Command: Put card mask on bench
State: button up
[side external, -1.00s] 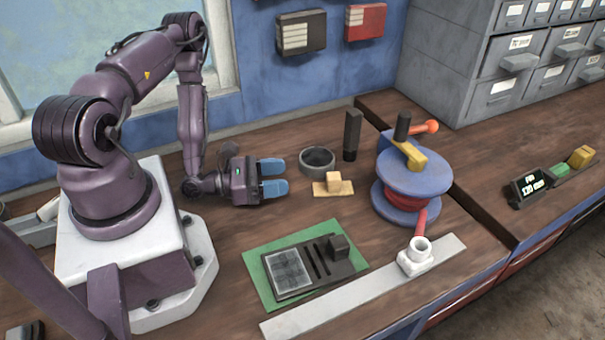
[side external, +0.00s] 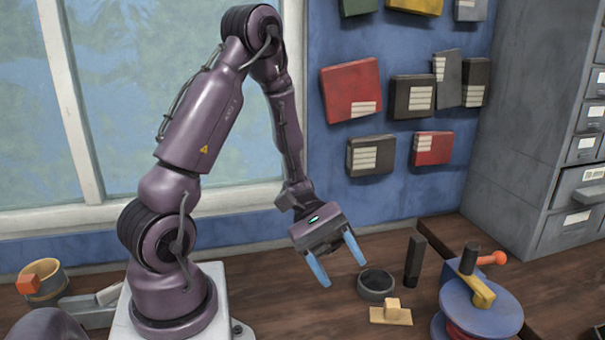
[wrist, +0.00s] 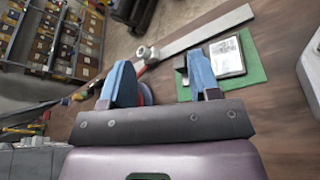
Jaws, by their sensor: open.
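A flat tan card piece with a small block grip on top (side external: 391,315), which I take to be the card mask, lies on the wooden bench (side external: 557,265) in front of a dark ring. My gripper (side external: 342,274) is open and empty, raised above the bench to the left of the card piece and not touching it. In the wrist view, the blue fingers of my gripper (wrist: 160,60) are spread with nothing between them. I cannot make out the card piece in the wrist view.
The dark ring (side external: 376,286), a black upright block (side external: 415,260) and a blue spool (side external: 482,308) stand near the card piece.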

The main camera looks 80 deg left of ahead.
jog(key=s+r+m+t+y, duration=0.1)
jog(key=s+r+m+y, duration=0.1)
jog(key=r+m+y, duration=0.4)
jog(key=s+r+m+t+y, duration=0.2)
jog(key=s+r+m+y, duration=0.1)
jog(key=r+m+y, duration=0.4)
jog(key=shift+s+a+r+m+t+y, duration=0.35)
jog(key=shift+r+y, duration=0.35)
jog(key=shift+r, duration=0.65)
